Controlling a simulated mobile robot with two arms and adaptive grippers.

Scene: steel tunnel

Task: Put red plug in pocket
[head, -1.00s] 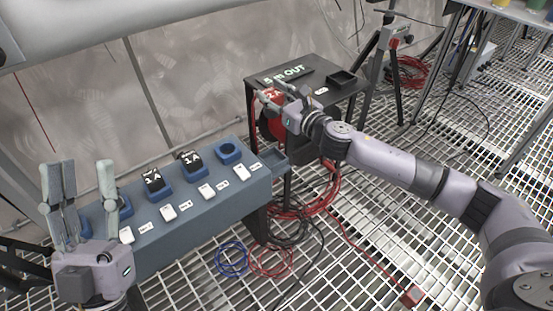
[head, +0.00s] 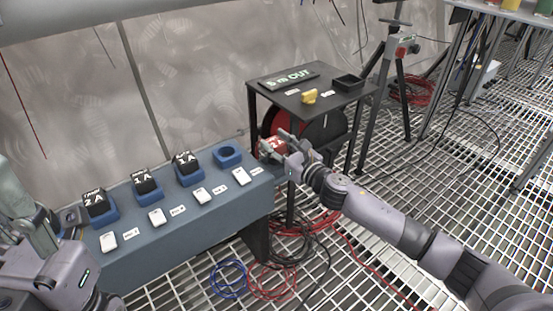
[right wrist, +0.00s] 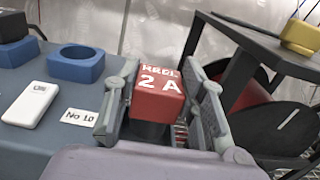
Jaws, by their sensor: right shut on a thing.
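The red plug (head: 273,147), marked "REEL 2 A" in white, is between the fingers of my right gripper (head: 280,148). In the right wrist view the red plug (right wrist: 158,92) is upright with a dark lower part, and both fingers close on its sides. An empty blue ring-shaped pocket (head: 227,155) is at the right end of the blue-grey bench. It also shows in the right wrist view (right wrist: 77,62), left of the held plug and apart from it. My left gripper (head: 32,215) is at the left edge, partly cut off, with nothing seen in it.
The bench (head: 190,221) has several blue pockets; three hold black-topped plugs (head: 185,162). White switches and labels line its front. A black table (head: 284,98) holds a yellow plug (head: 309,97), a sign and a small tray (head: 348,82). A red-and-black reel (head: 322,130) stands below.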

